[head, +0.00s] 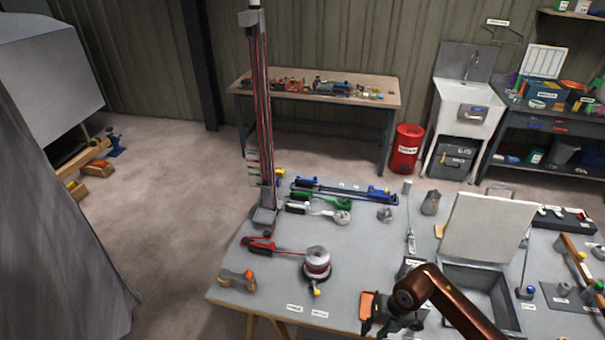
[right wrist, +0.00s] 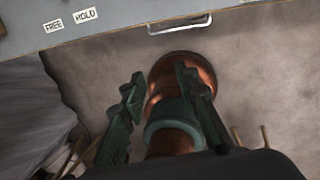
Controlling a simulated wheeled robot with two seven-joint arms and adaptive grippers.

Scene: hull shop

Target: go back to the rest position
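My right gripper (head: 388,322) is low in the head view, at the end of a copper-coloured arm, over the near edge of the grey workbench (head: 225,285). In the right wrist view its two dark green fingers (right wrist: 160,88) stand apart with a clear gap. No held object shows between them; the copper, teal-ringed shape behind looks like part of my own body. My left gripper is in neither view.
The bench carries a round sander-like tool (head: 317,262), a red-handled tool (head: 262,245), an open grey case (head: 485,230) and a tall post (head: 262,110). An orange item (head: 367,304) lies close to the right gripper.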

